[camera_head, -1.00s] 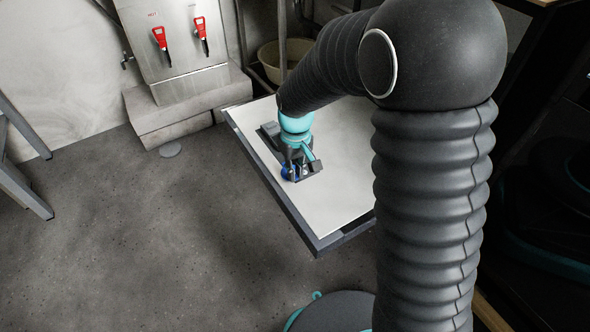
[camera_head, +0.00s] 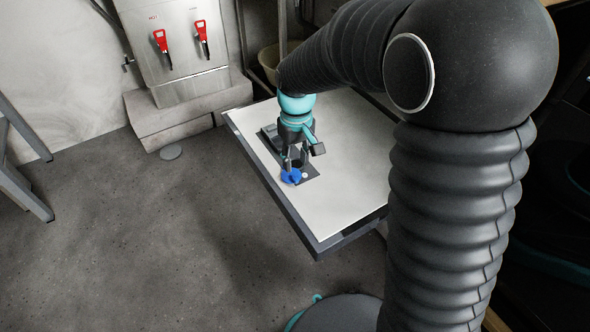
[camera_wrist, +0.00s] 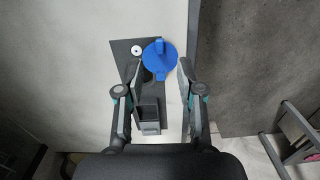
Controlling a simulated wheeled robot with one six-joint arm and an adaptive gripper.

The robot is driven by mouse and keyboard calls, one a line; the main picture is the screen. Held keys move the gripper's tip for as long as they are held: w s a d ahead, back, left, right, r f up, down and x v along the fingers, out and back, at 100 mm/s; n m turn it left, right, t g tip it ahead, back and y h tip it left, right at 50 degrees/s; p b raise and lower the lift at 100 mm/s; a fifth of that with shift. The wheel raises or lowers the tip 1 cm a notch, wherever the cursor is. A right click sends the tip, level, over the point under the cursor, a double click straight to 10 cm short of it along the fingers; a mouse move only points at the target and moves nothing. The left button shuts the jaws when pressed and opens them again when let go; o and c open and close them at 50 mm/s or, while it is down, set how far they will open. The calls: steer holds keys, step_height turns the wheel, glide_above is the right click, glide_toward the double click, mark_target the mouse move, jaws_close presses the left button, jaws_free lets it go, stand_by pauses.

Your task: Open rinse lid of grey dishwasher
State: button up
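The dishwasher's door lies open and flat, with a pale inner face (camera_head: 345,185) and dark grey edge. A dark grey dispenser panel (camera_head: 312,171) is set in it; its compartment (camera_wrist: 149,113) shows in the wrist view. The round blue rinse lid (camera_head: 291,176) is at the panel's near-left edge; in the wrist view it (camera_wrist: 160,61) shows a raised grip across its middle. My gripper (camera_head: 296,163) is just above the panel, close to the lid. In the wrist view my fingers (camera_wrist: 158,67) are spread on either side of the lid, with gaps. Whether the lid is raised is unclear.
A small white disc (camera_wrist: 136,50) is on the panel beside the lid. A steel unit with red taps (camera_head: 181,40) stands at the back left on a grey plinth. Open grey floor (camera_head: 170,240) lies left of the door.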

mark_target(296, 177)
step_height(296, 177, up, 6)
stand_by(0.4)
steer(key=shift+r, duration=0.1)
steer(key=s+d+r+m+t+p, duration=0.1)
steer(key=s+d+r+m+t, duration=0.1)
steer(key=s+d, duration=0.4)
steer(key=s+d+r+m+t+p, duration=0.1)
steer(key=s+d+r+m+t, duration=0.1)
steer(key=s+d+r, duration=0.3)
steer(key=s+d+r+m+t+p, duration=0.1)
steer(key=s+d+r+m+t, duration=0.1)
steer(key=s+d+r, duration=0.2)
steer(key=shift+s+d, duration=1.65)
steer(key=shift+s, duration=0.95)
